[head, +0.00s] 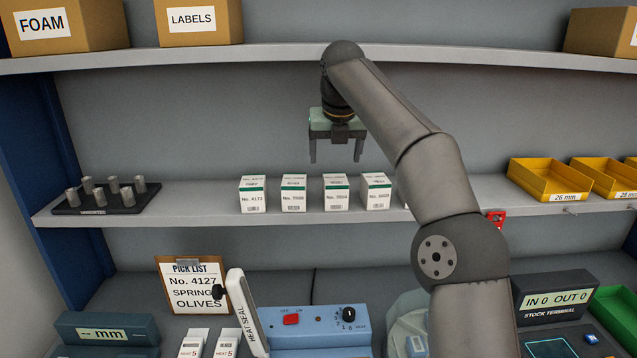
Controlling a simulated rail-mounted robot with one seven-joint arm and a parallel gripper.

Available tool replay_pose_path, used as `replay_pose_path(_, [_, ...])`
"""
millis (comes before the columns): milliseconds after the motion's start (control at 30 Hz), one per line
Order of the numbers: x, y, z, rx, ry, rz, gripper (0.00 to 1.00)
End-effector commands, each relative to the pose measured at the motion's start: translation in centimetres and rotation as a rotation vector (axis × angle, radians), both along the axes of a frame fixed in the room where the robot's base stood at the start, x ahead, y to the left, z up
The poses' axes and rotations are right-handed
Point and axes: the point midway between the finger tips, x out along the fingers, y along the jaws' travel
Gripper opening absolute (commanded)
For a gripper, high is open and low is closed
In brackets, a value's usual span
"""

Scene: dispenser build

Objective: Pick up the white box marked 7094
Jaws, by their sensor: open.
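Several white boxes with green bands stand in a row on the middle shelf. The third from the left (336,195) has a number that looks like 7094, but the print is too small to be sure. The second (293,196) also carries a number starting with 70. The first (252,197) looks marked 4173, and the fourth box (376,193) has a number I cannot read surely. My gripper (336,158) points down, open and empty, above the row, appearing over the third box and apart from it. My arm hides the shelf right of the fourth box.
A black rack of metal cylinders (107,196) is at the shelf's left. Yellow bins (545,183) stand at its right. The upper shelf (270,55) runs above my gripper. Below are a pick list reading 4127 (194,285), a blue heat sealer (318,322) and a stock terminal (556,305).

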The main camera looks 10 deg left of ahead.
Motion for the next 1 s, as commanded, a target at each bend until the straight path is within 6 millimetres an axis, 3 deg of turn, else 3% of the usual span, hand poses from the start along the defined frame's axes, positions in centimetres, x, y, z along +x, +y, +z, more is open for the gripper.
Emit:
replay_pose_path(300, [2.0,0.3,-4.8,-0.001,0.001,0.007,0.76])
replay_pose_path(567, [2.8,0.3,-6.6,-0.001,-0.001,0.006,0.76])
replay_pose_path(833, [4.4,0.5,-10.1,-0.002,0.001,0.006,0.76])
replay_pose_path(1000, [4.7,0.6,-10.8,-0.001,-0.002,0.005,0.76])
